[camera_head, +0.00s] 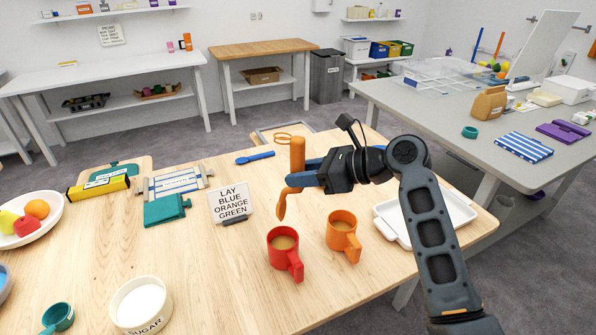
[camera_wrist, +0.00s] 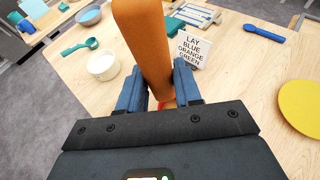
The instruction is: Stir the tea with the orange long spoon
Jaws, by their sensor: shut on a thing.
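My gripper (camera_head: 300,181) is shut on the orange long spoon (camera_head: 297,152), which stands nearly upright above the wooden table. The spoon's lower end hangs above and just behind the red mug (camera_head: 272,240), apart from its rim. The red mug holds a light brown liquid. An orange mug (camera_head: 343,243) with similar liquid stands to its right. In the wrist view, the thick orange handle (camera_wrist: 143,38) rises between the blue fingers (camera_wrist: 158,92) and hides much of what is below. A sliver of red shows between the fingers.
A sign (camera_head: 234,203) reading "LAY BLUE ORANGE GREEN" stands left of the spoon. A blue spoon (camera_head: 255,157) lies behind it. A white sugar bowl (camera_head: 140,304) stands at front left, and a white tray (camera_head: 462,208) lies at right. A yellow plate (camera_wrist: 302,108) shows in the wrist view.

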